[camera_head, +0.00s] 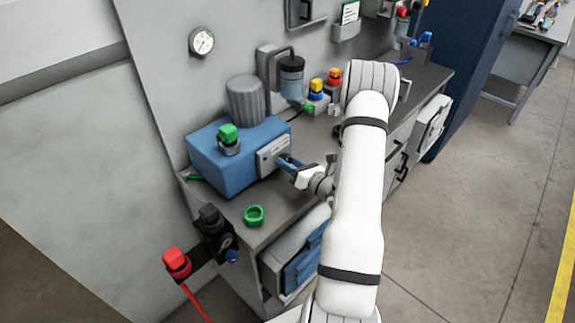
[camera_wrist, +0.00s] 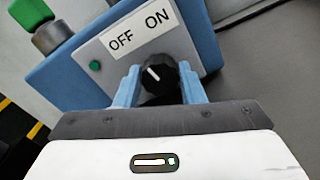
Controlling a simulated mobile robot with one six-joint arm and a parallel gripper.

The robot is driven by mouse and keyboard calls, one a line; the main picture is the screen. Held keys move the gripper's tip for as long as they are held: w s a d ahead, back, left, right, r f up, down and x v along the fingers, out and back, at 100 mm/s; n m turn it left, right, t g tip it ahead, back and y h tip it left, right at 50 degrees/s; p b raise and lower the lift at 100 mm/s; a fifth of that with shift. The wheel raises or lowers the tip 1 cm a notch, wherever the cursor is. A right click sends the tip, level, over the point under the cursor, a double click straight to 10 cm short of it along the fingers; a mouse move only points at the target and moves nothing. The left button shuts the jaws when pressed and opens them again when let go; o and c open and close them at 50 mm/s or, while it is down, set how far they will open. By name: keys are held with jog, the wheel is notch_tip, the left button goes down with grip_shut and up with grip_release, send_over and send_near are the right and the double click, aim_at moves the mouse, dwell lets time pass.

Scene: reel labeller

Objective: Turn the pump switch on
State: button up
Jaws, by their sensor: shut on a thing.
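The pump switch (camera_wrist: 158,79) is a round black knob with a white pointer mark on a grey panel. The panel carries a white label (camera_wrist: 142,31) reading OFF and ON. The white mark tilts up and left, toward the OFF side of the label. The panel is on the front of the blue pump box (camera_head: 222,168). My gripper (camera_wrist: 160,84) has its blue fingers on either side of the knob and is shut on it. In the head view my gripper (camera_head: 287,162) reaches the panel from the right, and the knob is hidden there.
A wall gauge (camera_head: 201,41) hangs above. Open floor lies right.

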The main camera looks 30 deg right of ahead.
jog(key=m, duration=0.5)
jog(key=shift+s+f+m, duration=0.1)
jog(key=shift+f+m, duration=0.1)
jog(key=shift+m, duration=0.2)
jog(key=m+p, duration=0.1)
jog(key=m, duration=0.4)
jog(key=shift+a, duration=0.1)
jog(key=shift+f, duration=0.1)
jog(key=o, duration=0.6)
jog(key=shift+c, duration=0.2)
jog(key=o, duration=0.4)
jog(key=shift+r, duration=0.2)
jog(key=shift+s+d, duration=0.3)
jog(key=b+v, duration=0.1)
jog(key=v, duration=0.6)
jog(key=shift+s+b, duration=0.1)
jog(key=shift+b, duration=0.2)
